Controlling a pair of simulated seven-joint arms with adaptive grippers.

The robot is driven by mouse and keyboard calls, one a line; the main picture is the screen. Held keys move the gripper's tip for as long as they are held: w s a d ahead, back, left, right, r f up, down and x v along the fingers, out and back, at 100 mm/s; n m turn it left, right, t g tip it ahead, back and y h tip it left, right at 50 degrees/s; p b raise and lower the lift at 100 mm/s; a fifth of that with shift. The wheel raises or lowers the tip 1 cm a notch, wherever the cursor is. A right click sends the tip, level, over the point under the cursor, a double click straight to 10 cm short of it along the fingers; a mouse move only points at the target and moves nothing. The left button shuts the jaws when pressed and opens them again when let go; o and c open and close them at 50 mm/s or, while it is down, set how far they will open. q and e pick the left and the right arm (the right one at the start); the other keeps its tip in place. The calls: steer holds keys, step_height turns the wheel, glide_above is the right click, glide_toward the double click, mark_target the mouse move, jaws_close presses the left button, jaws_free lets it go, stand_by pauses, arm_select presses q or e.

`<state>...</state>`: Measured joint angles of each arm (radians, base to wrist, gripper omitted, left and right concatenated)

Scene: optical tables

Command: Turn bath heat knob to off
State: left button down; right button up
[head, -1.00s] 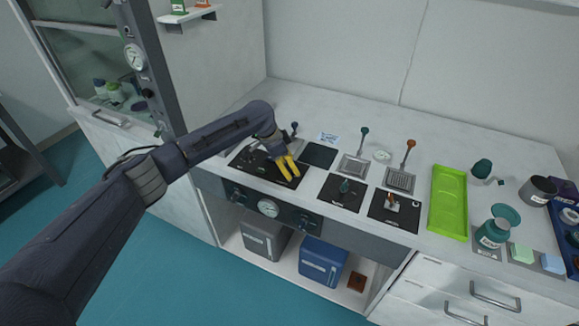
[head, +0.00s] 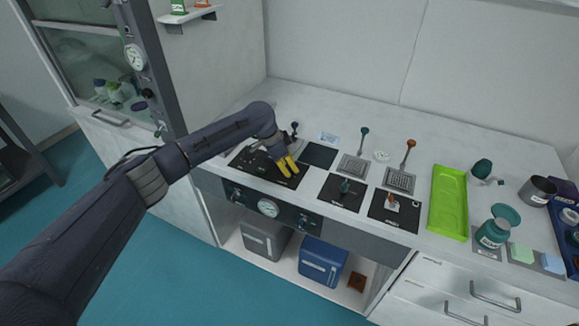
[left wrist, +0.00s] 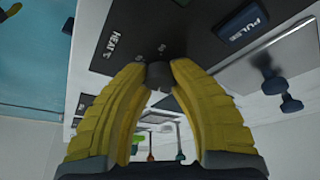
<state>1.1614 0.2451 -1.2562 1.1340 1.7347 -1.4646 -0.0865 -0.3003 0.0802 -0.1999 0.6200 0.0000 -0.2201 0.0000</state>
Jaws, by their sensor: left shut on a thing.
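The heat knob is a small dark knob (left wrist: 160,75) on a black panel (left wrist: 135,28) in the left wrist view, near a white "HEAT" label (left wrist: 113,40). My left gripper (left wrist: 159,70) has yellow fingers, shut on the knob with a fingertip on each side. In the head view the left gripper (head: 287,168) points down at the right part of the black panel (head: 250,168) and hides the knob there. The knob's exact setting cannot be read.
A blue "PULSE" button (left wrist: 242,20) sits near the knob. A gauge (head: 268,207) is on the front face.

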arm_select(q)
steer(key=shift+n, duration=0.3)
steer(key=n+t, duration=0.1)
steer(key=n, duration=0.1)
steer(key=n+t+y, duration=0.1)
steer(key=n, duration=0.2)
steer(key=shift+d, duration=0.1)
steer(key=n+y, duration=0.1)
steer(key=n, duration=0.2)
steer(key=n+t, duration=0.1)
steer(key=n, duration=0.2)
steer(key=shift+y, duration=0.4)
steer(key=shift+n, duration=0.3)
steer(key=shift+r, duration=0.1)
steer(key=c, duration=1.1)
jaws_free()
steer(key=shift+o, duration=0.2)
steer(key=v, duration=1.2)
steer(key=shift+s+d, duration=0.1)
